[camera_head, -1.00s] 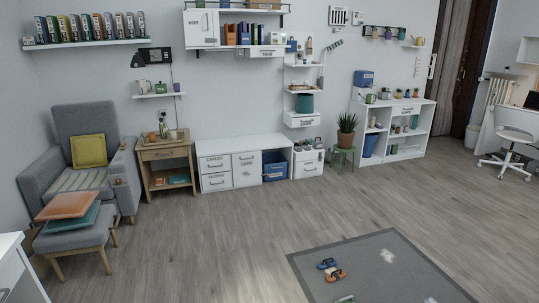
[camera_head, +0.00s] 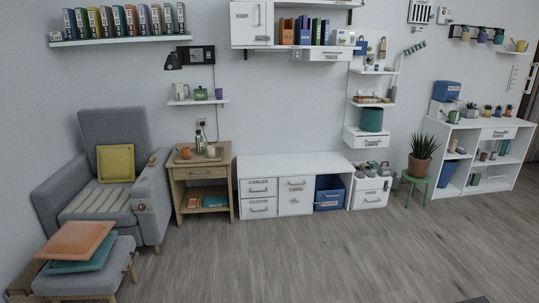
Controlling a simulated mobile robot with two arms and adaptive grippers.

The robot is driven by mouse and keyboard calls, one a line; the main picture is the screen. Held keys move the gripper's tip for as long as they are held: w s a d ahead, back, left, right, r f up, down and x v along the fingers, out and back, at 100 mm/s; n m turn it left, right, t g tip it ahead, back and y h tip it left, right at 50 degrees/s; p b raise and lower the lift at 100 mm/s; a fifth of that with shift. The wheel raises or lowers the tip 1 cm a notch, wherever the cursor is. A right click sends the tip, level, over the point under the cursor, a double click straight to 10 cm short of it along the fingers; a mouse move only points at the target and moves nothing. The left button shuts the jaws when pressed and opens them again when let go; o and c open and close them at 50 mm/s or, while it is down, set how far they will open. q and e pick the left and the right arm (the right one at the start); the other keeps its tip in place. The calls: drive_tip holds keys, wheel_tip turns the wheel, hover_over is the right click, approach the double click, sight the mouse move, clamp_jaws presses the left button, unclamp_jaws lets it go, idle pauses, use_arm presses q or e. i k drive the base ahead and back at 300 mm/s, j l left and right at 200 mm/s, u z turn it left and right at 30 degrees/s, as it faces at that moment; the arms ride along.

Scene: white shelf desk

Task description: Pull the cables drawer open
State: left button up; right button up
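The cables drawer (camera_head: 258,187) is the upper left drawer of the low white cabinet (camera_head: 290,164) against the back wall. Its white front has a dark label reading "CABLES" and a small handle. It looks shut, flush with the drawer below it (camera_head: 258,207). Neither of my grippers is in view.
A wooden side table (camera_head: 200,172) stands just left of the cabinet, and a grey armchair (camera_head: 118,160) is farther left. A footstool with cushions (camera_head: 80,245) is at the lower left. A plant on a green stool (camera_head: 415,183) stands to the right. The wooden floor (camera_head: 300,260) before the cabinet is clear.

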sight(257, 188)
drive_tip(key=i, duration=1.7)
